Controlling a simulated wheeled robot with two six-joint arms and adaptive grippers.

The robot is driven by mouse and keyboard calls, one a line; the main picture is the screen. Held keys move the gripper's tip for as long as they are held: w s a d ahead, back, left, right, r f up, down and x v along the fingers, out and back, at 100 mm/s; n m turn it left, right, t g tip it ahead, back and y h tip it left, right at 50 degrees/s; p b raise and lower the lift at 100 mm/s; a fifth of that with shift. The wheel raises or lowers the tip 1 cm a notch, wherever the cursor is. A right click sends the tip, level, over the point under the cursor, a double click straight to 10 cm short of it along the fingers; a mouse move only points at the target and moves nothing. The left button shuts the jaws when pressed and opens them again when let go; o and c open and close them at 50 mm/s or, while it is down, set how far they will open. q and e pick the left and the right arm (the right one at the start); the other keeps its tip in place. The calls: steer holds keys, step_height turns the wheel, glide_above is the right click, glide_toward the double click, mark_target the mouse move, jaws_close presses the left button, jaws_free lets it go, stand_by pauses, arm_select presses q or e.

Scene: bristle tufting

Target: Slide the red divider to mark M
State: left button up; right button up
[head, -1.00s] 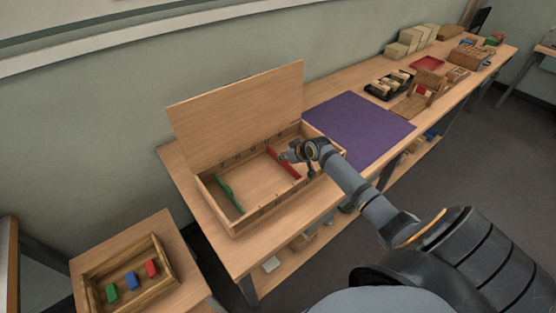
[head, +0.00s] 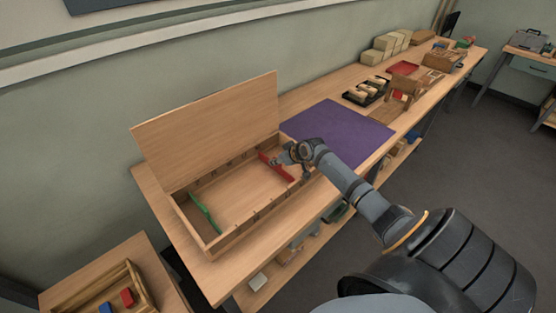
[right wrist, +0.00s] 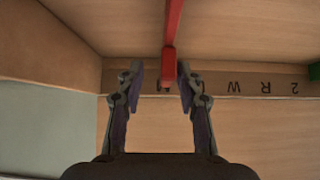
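The red divider (head: 277,167) stands across the inside of the open wooden box (head: 236,246), in its right part. My right gripper (head: 281,157) is at the divider's near end. In the right wrist view, the right gripper (right wrist: 161,83) is open, with a finger on each side of the red divider (right wrist: 169,50). The right finger is very close to it; a wider gap is on the left. My left gripper is not in view.
A green divider (head: 203,212) stands in the box's left part. A purple mat (head: 340,133) lies beside the box. The box's lid (head: 210,125) stands open behind.

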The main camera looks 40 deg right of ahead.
steer(key=shift+s+a, duration=0.1)
steer(key=v, duration=0.7)
steer(key=shift+r, duration=0.2)
steer(key=shift+s, duration=0.15)
